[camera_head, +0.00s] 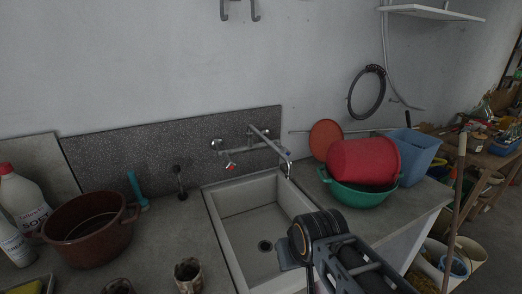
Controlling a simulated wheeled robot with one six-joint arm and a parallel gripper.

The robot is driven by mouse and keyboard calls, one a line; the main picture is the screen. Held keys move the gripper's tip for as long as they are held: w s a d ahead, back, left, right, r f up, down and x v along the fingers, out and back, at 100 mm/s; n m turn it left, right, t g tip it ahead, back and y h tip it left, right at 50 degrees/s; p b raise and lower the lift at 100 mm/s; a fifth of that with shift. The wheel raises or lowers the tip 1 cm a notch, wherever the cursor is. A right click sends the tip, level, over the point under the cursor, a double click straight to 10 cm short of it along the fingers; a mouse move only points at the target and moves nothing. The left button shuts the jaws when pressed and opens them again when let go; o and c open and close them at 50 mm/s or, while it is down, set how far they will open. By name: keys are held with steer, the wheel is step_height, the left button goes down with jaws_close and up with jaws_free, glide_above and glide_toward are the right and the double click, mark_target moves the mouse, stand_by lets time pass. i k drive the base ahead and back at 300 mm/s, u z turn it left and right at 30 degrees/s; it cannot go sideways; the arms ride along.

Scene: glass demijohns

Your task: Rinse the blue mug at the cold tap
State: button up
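A wall-mounted tap (262,138) with a long spout reaches out over the back right of the sink (236,202). I cannot make out a blue mug. My arm's dark end (318,234) hides the sink's front right corner. A small grey-blue part (288,256) sticks out at its left; I cannot tell what it is. I cannot make out gripper fingertips.
Left of the sink stand a brown pot (88,232), white bottles (22,198) and two dirty brown cups (188,276) (118,286). On the right are a red tub (362,160) in a green basin (352,190), and a blue bin (412,158). A wooden pole (453,215) stands at right.

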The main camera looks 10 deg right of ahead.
mark_target(285, 149)
steer(key=z, duration=0.5)
steer(key=k, duration=0.6)
steer(key=z, duration=0.9)
steer(key=i, duration=0.65)
steer(key=u, duration=0.65)
steer(key=i, duration=0.6)
steer(key=u, duration=0.75)
